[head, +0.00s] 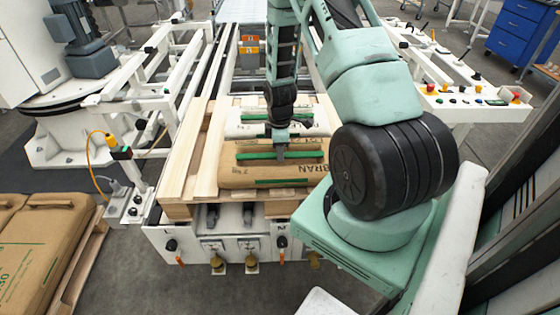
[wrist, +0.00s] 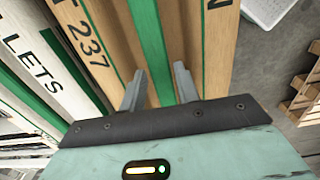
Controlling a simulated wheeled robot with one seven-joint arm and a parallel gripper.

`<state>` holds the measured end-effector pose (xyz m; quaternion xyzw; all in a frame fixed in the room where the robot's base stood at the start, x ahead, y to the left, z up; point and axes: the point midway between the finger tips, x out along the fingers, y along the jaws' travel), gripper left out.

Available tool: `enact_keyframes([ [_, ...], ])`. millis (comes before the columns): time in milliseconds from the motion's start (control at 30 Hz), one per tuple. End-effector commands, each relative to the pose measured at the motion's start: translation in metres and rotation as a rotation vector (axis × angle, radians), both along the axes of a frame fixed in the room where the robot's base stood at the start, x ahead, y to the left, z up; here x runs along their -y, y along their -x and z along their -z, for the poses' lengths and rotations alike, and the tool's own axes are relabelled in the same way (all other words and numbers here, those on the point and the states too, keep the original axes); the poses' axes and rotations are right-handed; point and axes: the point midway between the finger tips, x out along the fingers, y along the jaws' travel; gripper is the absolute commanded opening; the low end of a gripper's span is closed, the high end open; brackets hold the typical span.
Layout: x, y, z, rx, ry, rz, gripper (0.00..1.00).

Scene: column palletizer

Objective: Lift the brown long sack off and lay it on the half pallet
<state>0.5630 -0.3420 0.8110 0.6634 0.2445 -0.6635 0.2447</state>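The brown long sack (head: 262,175), marked "BRAN" and with green stripes, lies across the front of a pallet on the conveyor. It fills the middle of the wrist view (wrist: 215,50). My gripper (head: 281,155) points down over the sack's middle. In the wrist view its two fingers (wrist: 159,90) stand apart on either side of a green band, open. I cannot tell whether they touch the sack. A low wooden pallet (head: 92,262) at lower left bears brown sacks; I cannot tell whether it is the half pallet.
A white sack (head: 248,118) lies just behind the brown one and shows at left in the wrist view (wrist: 30,50). White conveyor frames (head: 125,105) stand at left. A control panel (head: 475,97) is at right. Grey floor lies between the conveyor and lower-left pallet.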

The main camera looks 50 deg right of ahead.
Motion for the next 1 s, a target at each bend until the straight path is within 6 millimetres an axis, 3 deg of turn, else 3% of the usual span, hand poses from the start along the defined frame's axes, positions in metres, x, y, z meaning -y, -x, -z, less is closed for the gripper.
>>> enact_keyframes([
  [200, -0.001, 0.001, 0.025, -0.003, -0.002, 0.0, 0.32],
  [500, 0.0, 0.0, 0.029, 0.0, 0.0, 0.0, 0.32],
  [633, 0.0, 0.0, 0.029, 0.0, 0.0, 0.0, 0.0],
  [1000, 0.0, 0.0, 0.029, 0.0, 0.0, 0.0, 0.0],
])
